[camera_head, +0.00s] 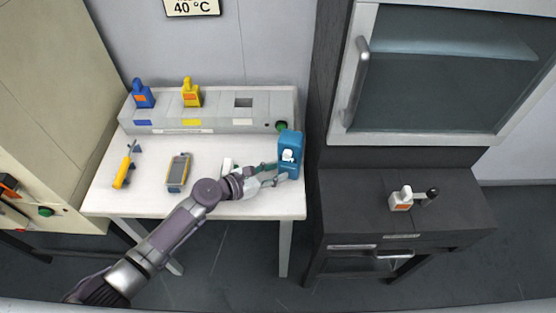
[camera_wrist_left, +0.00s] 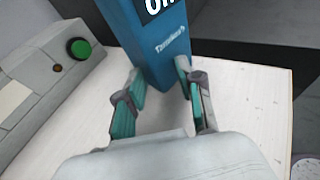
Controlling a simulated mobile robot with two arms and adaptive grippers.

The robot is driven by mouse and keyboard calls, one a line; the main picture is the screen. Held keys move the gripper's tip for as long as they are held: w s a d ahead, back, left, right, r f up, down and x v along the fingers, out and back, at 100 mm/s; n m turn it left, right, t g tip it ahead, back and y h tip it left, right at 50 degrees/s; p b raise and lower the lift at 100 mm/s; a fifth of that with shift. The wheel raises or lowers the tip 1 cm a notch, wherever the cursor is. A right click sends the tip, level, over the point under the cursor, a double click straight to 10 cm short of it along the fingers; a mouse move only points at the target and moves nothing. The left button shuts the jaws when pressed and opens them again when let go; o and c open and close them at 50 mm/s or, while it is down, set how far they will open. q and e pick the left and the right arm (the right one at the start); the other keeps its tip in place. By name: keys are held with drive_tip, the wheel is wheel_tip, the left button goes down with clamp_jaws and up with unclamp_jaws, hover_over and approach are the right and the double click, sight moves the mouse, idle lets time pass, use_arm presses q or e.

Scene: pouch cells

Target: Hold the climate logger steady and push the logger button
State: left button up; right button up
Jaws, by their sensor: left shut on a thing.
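The climate logger looks to be the upright blue box (camera_head: 291,140) at the right end of the white table. A white patch shows on its front in the head view; I cannot tell whether this is its button. In the left wrist view the blue box (camera_wrist_left: 150,45) has a dark display with white letters, cut off at the top. My left gripper (camera_head: 284,173) is shut on the lower part of the box, one finger on each side. The fingers also show in the left wrist view (camera_wrist_left: 160,80). My right gripper is not in view.
A grey rack (camera_head: 210,112) with blue (camera_head: 142,95) and yellow (camera_head: 192,93) holders stands behind; a green button (camera_wrist_left: 78,48) is at its right end. A handheld device (camera_head: 178,172) and yellow tool (camera_head: 123,170) lie left. A dark cabinet (camera_head: 340,200) stands right of the table.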

use_arm(q)
clamp_jaws()
drive_tip(key=shift+c, duration=2.2)
unclamp_jaws()
